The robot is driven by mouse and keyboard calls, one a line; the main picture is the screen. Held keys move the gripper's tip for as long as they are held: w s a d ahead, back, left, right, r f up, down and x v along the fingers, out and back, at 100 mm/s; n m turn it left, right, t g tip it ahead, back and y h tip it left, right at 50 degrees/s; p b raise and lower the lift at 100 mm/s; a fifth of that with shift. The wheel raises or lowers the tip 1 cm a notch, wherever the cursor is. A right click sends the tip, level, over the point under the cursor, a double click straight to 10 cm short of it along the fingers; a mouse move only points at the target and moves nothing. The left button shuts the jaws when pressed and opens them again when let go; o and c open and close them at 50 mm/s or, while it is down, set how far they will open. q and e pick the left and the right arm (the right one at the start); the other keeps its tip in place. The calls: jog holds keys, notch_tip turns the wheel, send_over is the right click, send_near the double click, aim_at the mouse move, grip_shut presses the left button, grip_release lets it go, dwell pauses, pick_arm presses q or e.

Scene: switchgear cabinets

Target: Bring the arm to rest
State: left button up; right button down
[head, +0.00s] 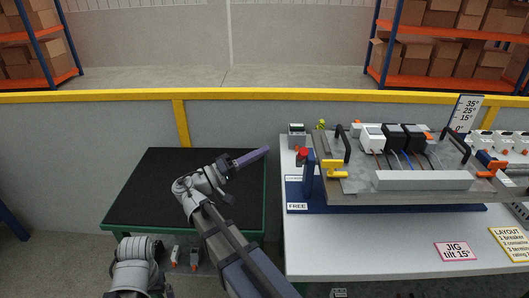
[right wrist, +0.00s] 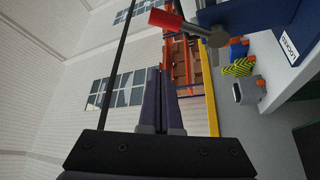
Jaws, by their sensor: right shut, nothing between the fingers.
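My right gripper (head: 264,152) is in the head view, above the right edge of a black-topped table with a green frame (head: 150,190). It points right and slightly up, towards the white bench. In the right wrist view its two dark fingers (right wrist: 160,75) lie together with nothing between them. My right arm reaches up from the bottom middle. A grey joint of my left arm shows at the bottom left of the head view; its gripper does not show.
A white bench (head: 390,258) on the right carries a tilted jig plate (head: 345,180) with several devices. A red-knobbed lever (head: 303,154) and a small grey device (head: 296,130) are near its left edge. A yellow rail (head: 100,97) runs behind. The black table top is clear.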

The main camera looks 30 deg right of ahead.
dwell(0.4)
jog(key=s+a+f+n+t+y+p, duration=0.1)
jog(key=s+a+f+n+y, duration=0.15)
jog(key=a+f+y, duration=0.4)
jog(key=s+a+f+n+t+y+p, duration=0.1)
jog(key=f+n+y, duration=0.2)
jog(key=f, duration=0.6)
jog(key=s+a+f+n+y, duration=0.1)
jog(key=s+a+f+y, duration=0.1)
jog(key=a, duration=0.4)
jog(key=s+a+f+n+y, duration=0.1)
jog(key=s+a+f+y, duration=0.2)
jog(key=a, duration=0.4)
jog(key=s+a+f+n+y, duration=0.2)
jog(key=s+a+f+y, duration=0.1)
jog(key=a+y, duration=0.2)
jog(key=shift+s+a+f+g+p, duration=0.2)
jog(key=shift+a+f+g+p, duration=0.2)
jog(key=shift+a, duration=0.25)
